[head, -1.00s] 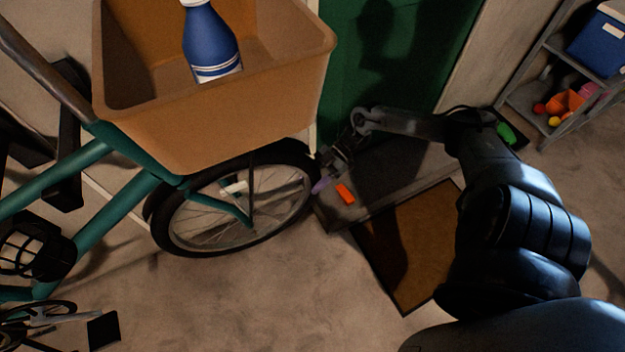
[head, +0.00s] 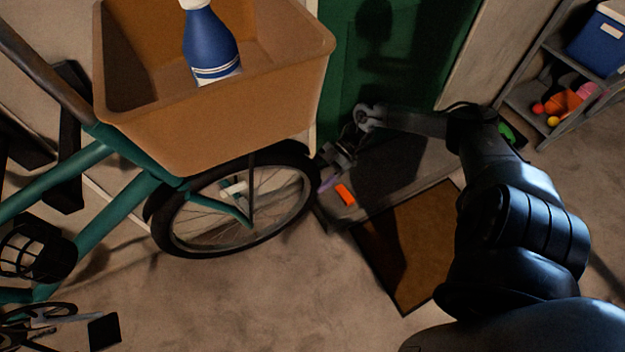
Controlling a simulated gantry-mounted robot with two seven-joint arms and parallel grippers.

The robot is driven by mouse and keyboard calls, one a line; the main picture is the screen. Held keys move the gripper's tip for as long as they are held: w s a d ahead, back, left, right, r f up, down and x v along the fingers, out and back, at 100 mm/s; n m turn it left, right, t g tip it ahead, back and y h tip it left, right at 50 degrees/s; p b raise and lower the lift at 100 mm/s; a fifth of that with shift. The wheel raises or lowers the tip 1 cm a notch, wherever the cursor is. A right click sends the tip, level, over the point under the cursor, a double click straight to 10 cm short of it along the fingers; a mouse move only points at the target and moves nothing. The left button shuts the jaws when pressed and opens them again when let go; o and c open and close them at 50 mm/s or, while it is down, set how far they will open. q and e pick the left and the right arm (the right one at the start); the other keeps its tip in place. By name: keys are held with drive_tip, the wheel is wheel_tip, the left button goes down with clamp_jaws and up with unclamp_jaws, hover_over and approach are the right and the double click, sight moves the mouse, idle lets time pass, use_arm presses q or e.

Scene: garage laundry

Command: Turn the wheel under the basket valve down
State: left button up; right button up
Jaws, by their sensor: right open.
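The bicycle's front wheel (head: 296,221), a black tyre on a pale rim with thin spokes, stands under the orange-brown basket (head: 245,115). A small white and green piece (head: 232,190) shows among the spokes; I cannot tell whether it is the valve. I cannot make out the valve at this size. My right gripper (head: 332,168) is open, just right of the tyre's right edge. A small purple piece shows at its fingertips; I cannot tell what it is. Whether the gripper touches the tyre is unclear. My left gripper is not in view.
A blue bottle (head: 211,45) stands in the basket. An orange item (head: 345,194) lies on the grey step (head: 425,165) before the green door (head: 400,60). A brown mat (head: 415,240) lies in front. The floor below the wheel is clear. A shelf (head: 532,95) stands far right.

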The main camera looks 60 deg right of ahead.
drive_tip(key=v, duration=0.9)
